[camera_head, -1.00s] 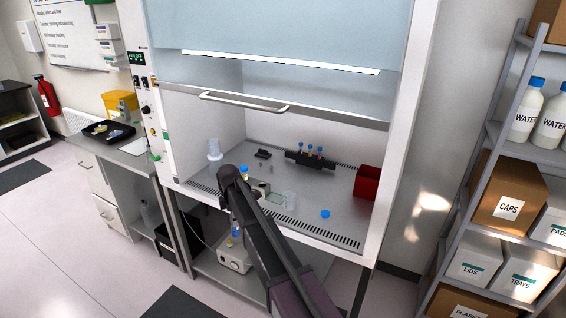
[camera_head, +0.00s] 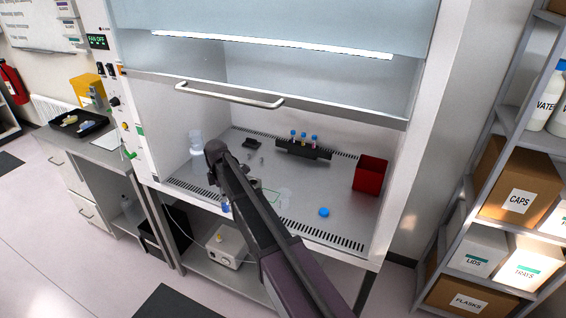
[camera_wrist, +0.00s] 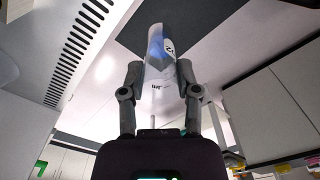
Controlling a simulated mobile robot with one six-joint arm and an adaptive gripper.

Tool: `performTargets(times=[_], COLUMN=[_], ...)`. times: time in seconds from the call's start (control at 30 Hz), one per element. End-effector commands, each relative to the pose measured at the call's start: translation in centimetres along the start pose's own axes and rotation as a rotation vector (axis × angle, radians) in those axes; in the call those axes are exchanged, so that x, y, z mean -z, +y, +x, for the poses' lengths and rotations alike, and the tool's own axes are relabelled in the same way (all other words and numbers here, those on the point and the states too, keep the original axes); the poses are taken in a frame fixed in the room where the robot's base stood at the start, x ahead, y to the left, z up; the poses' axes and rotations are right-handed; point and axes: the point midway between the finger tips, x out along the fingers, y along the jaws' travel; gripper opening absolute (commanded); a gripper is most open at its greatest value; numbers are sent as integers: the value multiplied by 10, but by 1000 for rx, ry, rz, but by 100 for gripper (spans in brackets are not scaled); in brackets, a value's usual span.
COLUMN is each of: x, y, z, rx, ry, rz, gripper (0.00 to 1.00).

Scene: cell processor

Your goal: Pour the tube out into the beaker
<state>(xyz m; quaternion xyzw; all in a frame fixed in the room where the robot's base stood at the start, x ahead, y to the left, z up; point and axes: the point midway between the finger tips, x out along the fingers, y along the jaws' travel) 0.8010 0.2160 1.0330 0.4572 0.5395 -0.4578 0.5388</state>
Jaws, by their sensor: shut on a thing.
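My gripper (camera_wrist: 160,78) is shut on a clear tube (camera_wrist: 160,62) with a blue part and dark print, held between its two fingertips in the wrist view. Whether the tube is upright or tilted, and what it holds, I cannot tell. In the head view a small blue part of the tube (camera_head: 225,207) shows below my arm's end, by the hood's front edge. The clear beaker (camera_head: 285,197) is faint on the hood floor, right of my arm and apart from my gripper. My arm hides part of the floor beside it.
A rack (camera_head: 303,151) with several capped tubes stands at the back. A red bin (camera_head: 370,174) is at the right, and a blue cap (camera_head: 324,212) lies near the front. A clear vessel (camera_head: 196,145) stands at the left. The sash handle (camera_head: 230,97) hangs above.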

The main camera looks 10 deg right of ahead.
Motion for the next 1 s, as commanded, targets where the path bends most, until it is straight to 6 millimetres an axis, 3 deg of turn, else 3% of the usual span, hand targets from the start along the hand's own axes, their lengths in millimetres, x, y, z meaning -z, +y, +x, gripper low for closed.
performTargets(times=[0.37,0.57,0.77,1.0], x=[5,-6,-43,-120], y=[-1,1,5,8], z=[0,-4,-17,-40], rx=[0,0,0,0], ry=[0,0,0,0], rz=[-7,-14,-50,-123], gripper=[0,0,0,0])
